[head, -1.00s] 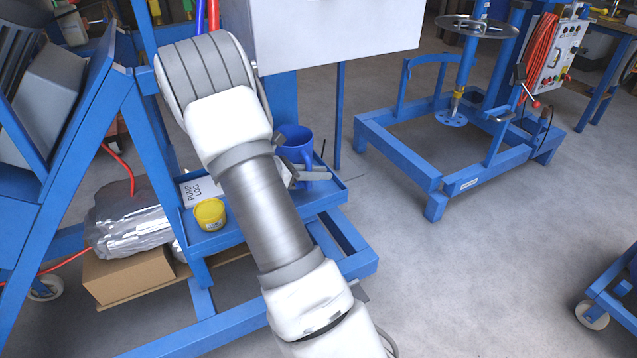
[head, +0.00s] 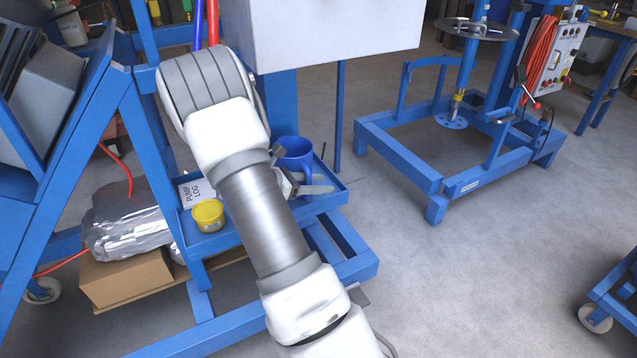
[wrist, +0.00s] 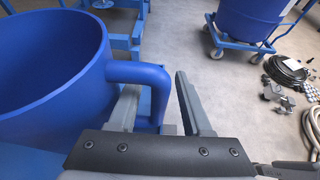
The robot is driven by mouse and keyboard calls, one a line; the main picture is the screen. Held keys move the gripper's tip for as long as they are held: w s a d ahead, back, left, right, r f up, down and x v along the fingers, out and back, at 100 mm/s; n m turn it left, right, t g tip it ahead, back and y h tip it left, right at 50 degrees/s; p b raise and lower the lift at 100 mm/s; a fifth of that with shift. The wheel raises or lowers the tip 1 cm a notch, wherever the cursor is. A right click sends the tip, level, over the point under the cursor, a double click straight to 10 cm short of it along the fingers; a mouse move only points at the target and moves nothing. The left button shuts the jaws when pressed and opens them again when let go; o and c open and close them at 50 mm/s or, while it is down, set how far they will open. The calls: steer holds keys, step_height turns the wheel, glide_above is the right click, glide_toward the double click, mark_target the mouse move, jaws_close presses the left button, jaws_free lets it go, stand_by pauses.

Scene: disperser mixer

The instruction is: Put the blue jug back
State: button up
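The blue jug (head: 291,150) stands upright on the blue tray shelf (head: 240,237), towards its back right, partly hidden by my arm and gripper. In the wrist view the jug (wrist: 45,65) fills the left side, with its handle (wrist: 140,73) pointing right. My gripper (wrist: 160,110) is open around the handle. The left finger is on the jug side, by the handle loop, and the right finger is outside it. A gap shows between the handle and the right finger. In the head view my gripper (head: 298,174) is beside the jug.
A yellow tub (head: 208,215) and a pump log (head: 196,192) lie on the tray, left of my arm. A white box (head: 335,30) hangs above and behind the jug. A blue mixer stand (head: 400,150) is at the back right.

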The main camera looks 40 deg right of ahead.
steer(key=shift+r, duration=0.2)
steer(key=r+p+v, duration=0.1)
steer(key=p+v, duration=0.3)
steer(key=v, duration=0.8)
steer(key=s+a+r+m+t+y, duration=0.8)
steer(key=s+a+r+m+y, duration=0.5)
steer(key=s+a, duration=0.7)
step_height(320, 180, up, 5)
steer(key=shift+s+f+m+t, duration=0.25)
steer(key=shift+s+m, duration=0.2)
steer(key=shift+m, duration=0.75)
steer(key=shift+a+r+p, duration=0.1)
steer(key=shift+r+p, duration=0.05)
steer(key=shift+p, duration=0.15)
step_height(320, 180, up, 20)
steer(key=p, duration=1.9)
steer(key=shift+f, duration=0.25)
